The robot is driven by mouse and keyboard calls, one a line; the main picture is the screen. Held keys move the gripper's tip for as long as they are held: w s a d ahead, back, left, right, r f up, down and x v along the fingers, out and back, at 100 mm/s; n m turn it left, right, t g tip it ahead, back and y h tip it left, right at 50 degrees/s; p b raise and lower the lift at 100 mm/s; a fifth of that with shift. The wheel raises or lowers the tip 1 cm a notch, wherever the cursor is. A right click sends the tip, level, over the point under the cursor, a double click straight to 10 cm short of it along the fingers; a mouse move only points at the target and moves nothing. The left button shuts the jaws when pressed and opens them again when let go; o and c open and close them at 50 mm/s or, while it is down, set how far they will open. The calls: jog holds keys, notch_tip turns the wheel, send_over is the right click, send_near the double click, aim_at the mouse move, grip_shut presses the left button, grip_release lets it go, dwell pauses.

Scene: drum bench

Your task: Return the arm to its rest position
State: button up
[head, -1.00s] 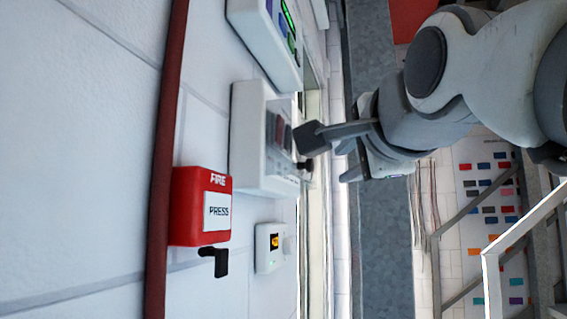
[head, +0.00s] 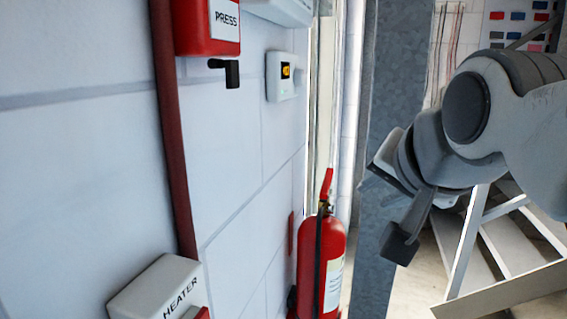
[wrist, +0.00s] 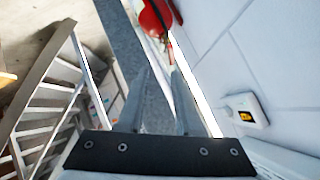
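My gripper (head: 386,208) is at the right of the head view, on the end of my grey arm. It hangs in the air in front of a grey metal post, to the right of the wall. Its two fingers stand apart with nothing between them. In the wrist view the fingers (wrist: 160,98) reach up from a dark plate, with a gap between them showing grey metal. My gripper looks clear of everything around it.
A fire extinguisher (head: 320,265) stands by the wall. The wall carries a red press box (head: 207,28), a small white display unit (head: 280,76) and a heater box (head: 158,290). A red pipe (head: 172,130) runs down it. Metal stairs (head: 510,240) are behind my arm.

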jog(key=s+d+f+n+g, duration=0.1)
jog(key=s+f+n+g, duration=0.2)
jog(key=f, duration=0.6)
jog(key=s+f+n+g, duration=0.25)
jog(key=s+f, duration=0.35)
jog(key=f, duration=0.3)
notch_tip(320, 180, up, 14)
jog(key=n+p, duration=0.1)
jog(key=p, duration=1.3)
jog(key=shift+s+d+f+p, duration=0.2)
jog(key=shift+s+p, duration=0.05)
jog(key=shift+p, duration=0.1)
jog(key=shift+n, duration=0.25)
